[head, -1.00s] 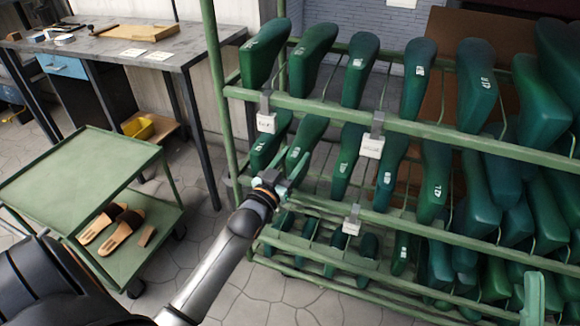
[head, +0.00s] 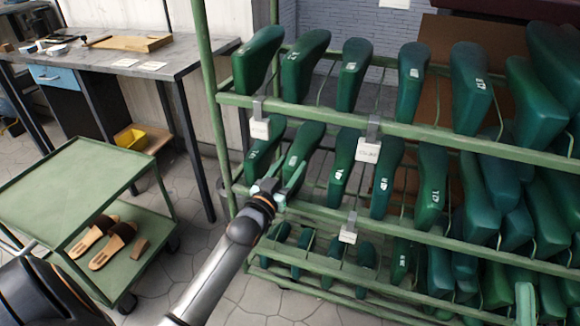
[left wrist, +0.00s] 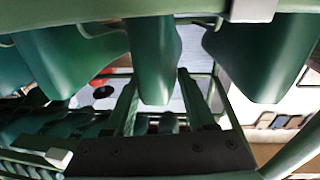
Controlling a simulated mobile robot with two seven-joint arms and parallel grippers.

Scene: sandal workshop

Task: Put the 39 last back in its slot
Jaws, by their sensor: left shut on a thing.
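My left gripper (head: 279,180) is at the left end of the rack's middle row, and its two fingers are shut on a green last (head: 304,143). In the left wrist view this last (left wrist: 155,50) hangs between the fingers (left wrist: 157,88). It is among the other lasts, second from the left in its row. I cannot read its size mark, nor tell whether it rests on the rack. The green rack (head: 400,130) holds rows of green lasts with white marks.
Neighbouring lasts (head: 262,150) and (head: 343,165) stand close on both sides. White tags (head: 368,151) hang on the rails. A green two-level cart (head: 75,180) with sandals (head: 105,245) stands left, and a grey workbench (head: 120,55) behind it. Floor between cart and rack is free.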

